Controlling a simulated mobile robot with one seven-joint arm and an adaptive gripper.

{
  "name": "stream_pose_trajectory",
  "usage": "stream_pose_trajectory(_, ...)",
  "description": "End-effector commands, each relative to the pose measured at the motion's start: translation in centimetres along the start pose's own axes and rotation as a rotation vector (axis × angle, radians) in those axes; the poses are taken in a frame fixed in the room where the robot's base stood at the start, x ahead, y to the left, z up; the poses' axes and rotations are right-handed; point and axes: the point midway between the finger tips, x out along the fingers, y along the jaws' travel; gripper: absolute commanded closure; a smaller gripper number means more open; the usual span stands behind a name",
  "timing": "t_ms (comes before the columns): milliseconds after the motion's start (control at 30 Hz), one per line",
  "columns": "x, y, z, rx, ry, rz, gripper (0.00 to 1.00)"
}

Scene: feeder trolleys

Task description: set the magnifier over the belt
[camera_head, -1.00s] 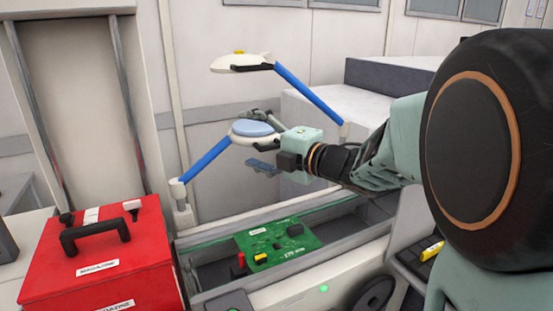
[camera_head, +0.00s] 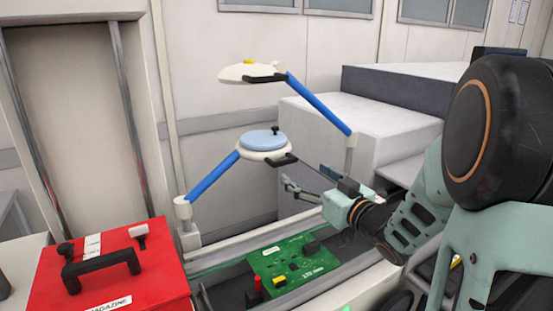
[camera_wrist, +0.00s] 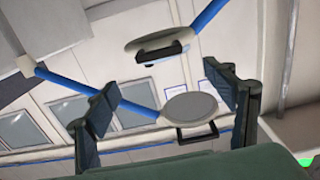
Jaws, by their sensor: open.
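The magnifier (camera_head: 263,142) is a round light-blue disc in a white rim with a black knob on top and a black handle (camera_head: 282,161) at its front right. A blue arm holds it out from a white post at the left, above the belt (camera_head: 207,286). My gripper (camera_head: 302,178) is open and empty, below and right of the handle, apart from it. In the wrist view the magnifier (camera_wrist: 190,109) and its handle appear between my open fingers (camera_wrist: 165,118), farther off.
A white lamp (camera_head: 250,73) with a yellow button and black handle hangs above on another blue arm. A green circuit board (camera_head: 292,261) lies in the belt channel below. A red magazine case (camera_head: 110,268) stands at the left, a grey-white block (camera_head: 345,130) behind.

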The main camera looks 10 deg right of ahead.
Motion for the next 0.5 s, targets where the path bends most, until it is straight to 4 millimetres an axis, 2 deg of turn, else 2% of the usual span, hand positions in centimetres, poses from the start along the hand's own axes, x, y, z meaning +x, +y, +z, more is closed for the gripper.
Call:
stream_pose_trajectory(167, 1.8, -0.1, 0.0, 0.01, 0.0, -0.002, 0.23)
stream_pose_trajectory(500, 8.1, -0.1, 0.0, 0.007, 0.0, -0.002, 0.23)
